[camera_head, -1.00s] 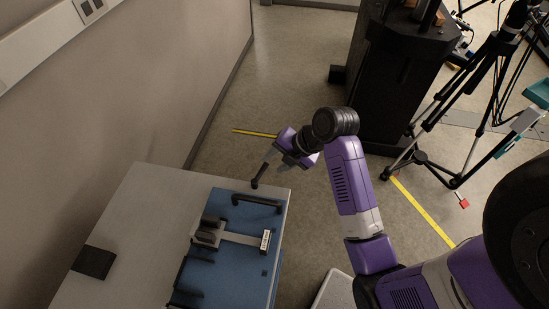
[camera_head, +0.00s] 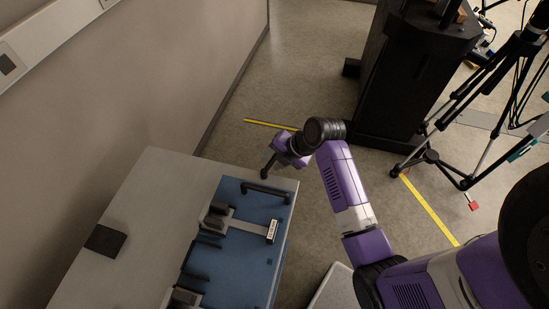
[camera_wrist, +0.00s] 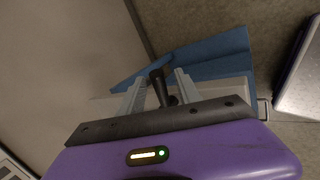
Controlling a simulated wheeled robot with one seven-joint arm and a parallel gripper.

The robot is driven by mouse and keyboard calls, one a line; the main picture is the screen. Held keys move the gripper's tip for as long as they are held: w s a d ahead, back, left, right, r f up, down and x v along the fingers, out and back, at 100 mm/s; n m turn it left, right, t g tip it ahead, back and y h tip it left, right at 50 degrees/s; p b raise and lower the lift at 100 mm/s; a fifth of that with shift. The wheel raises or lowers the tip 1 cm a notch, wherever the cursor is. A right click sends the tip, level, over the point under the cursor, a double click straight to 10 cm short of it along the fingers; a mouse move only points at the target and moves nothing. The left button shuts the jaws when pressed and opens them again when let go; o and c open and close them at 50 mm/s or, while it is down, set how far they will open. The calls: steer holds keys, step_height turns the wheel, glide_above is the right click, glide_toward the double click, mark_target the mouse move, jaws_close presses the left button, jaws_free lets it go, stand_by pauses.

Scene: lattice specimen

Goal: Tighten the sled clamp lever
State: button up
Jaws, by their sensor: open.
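A dark rod-like lever (camera_head: 267,168), which I take for the clamp lever, stands near the far edge of the bench, beyond the blue plate (camera_head: 262,240). My gripper (camera_head: 278,155) is at this lever, coming from the right and partly covering it. In the wrist view, my gripper (camera_wrist: 159,76) is open, its two grey fingers apart. The dark lever (camera_wrist: 158,86) shows between them, closer to the middle than to either finger; I cannot tell whether it touches one. The blue plate (camera_wrist: 205,60) lies behind. The lever's lower part is hidden by the gripper body.
The plate carries a black bar handle (camera_head: 265,191), a grey clamp block (camera_head: 216,215) and a labelled strip (camera_head: 271,231). A dark square (camera_head: 105,240) lies on the pale bench (camera_head: 150,190). The wall is left; a black machine (camera_head: 405,85) and tripod (camera_head: 437,165) stand right.

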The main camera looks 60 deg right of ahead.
jaws_close()
steer(key=shift+s+a+m+h+p, duration=0.1)
steer(key=shift+s+m+h+p, duration=0.4)
steer(key=shift+m, duration=0.4)
steer(key=shift+s+a+m+h+p, duration=0.1)
steer(key=shift+s+m+h+p, duration=0.15)
steer(key=shift+m+h+p, duration=0.5)
steer(key=shift+y+b, duration=0.25)
steer(key=shift+b, duration=0.05)
steer(key=shift+s+a+m+g+h+p, duration=0.2)
steer(key=shift+s+m+h+p, duration=0.25)
steer(key=shift+m, duration=0.5)
steer(key=shift+s+a+m+g+h+p, duration=0.1)
steer(key=shift+s+m+g+h+p, duration=0.1)
steer(key=shift+m+h+p, duration=0.5)
